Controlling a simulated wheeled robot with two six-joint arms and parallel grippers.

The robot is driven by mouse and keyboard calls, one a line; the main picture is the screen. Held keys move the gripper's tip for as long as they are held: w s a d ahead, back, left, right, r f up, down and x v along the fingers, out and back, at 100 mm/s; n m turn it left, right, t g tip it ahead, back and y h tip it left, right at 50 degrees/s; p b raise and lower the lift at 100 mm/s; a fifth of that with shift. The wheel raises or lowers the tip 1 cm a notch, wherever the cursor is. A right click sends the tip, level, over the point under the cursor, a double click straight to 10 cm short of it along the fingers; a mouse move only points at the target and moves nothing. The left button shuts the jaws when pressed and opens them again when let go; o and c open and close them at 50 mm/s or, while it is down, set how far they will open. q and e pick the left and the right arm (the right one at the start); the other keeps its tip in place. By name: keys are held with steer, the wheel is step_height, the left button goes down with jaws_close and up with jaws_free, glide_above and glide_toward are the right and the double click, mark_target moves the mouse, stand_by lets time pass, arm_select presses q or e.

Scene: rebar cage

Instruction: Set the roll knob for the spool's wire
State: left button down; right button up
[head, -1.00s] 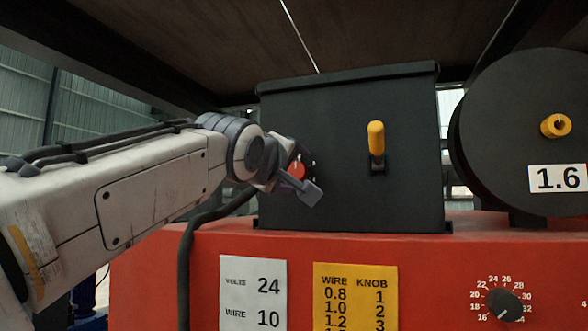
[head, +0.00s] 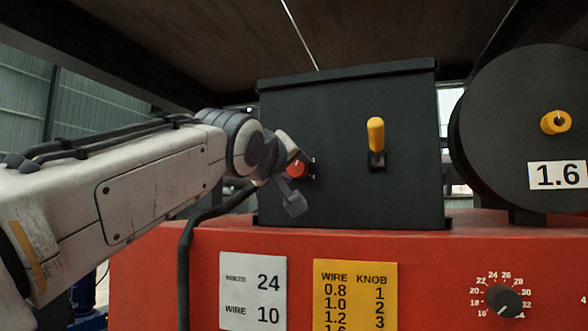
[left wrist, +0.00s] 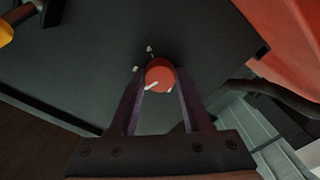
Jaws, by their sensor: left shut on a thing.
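The red roll knob (head: 297,168) sits on the front of the black box (head: 330,203). My left gripper (head: 295,175) is at this knob, one finger above and one below. In the left wrist view the round knob (left wrist: 159,75) is between the two fingertips, and the gripper is shut on it. A white pointer line shows on the knob, with a few white marks around it. The black spool (head: 500,120) at right has a label reading 1.6. The yellow chart (head: 355,300) pairs wire 0.8, 1.0, 1.2 with knob 1, 2, 3; its 1.6 row is cut off.
A yellow-handled lever (head: 376,135) stands right of the knob on the box. The orange-red cabinet (head: 420,270) below carries a white card (head: 252,292) reading 24 and 10, and a black dial (head: 505,301). A black cable (head: 187,260) hangs at left.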

arm_select(q)
steer(key=m, duration=0.5)
steer(key=shift+m, duration=0.3)
steer(key=m, duration=0.4)
steer(key=shift+p, duration=0.3)
steer(key=m+p, duration=0.1)
steer(key=m, duration=0.4)
steer(key=shift+m, duration=0.4)
steer(key=shift+m+p, duration=0.75)
steer(key=shift+m, duration=1.55)
steer(key=shift+f, duration=0.1)
steer(key=shift+c, duration=1.8)
jaws_free()
steer(key=shift+s+a, duration=0.1)
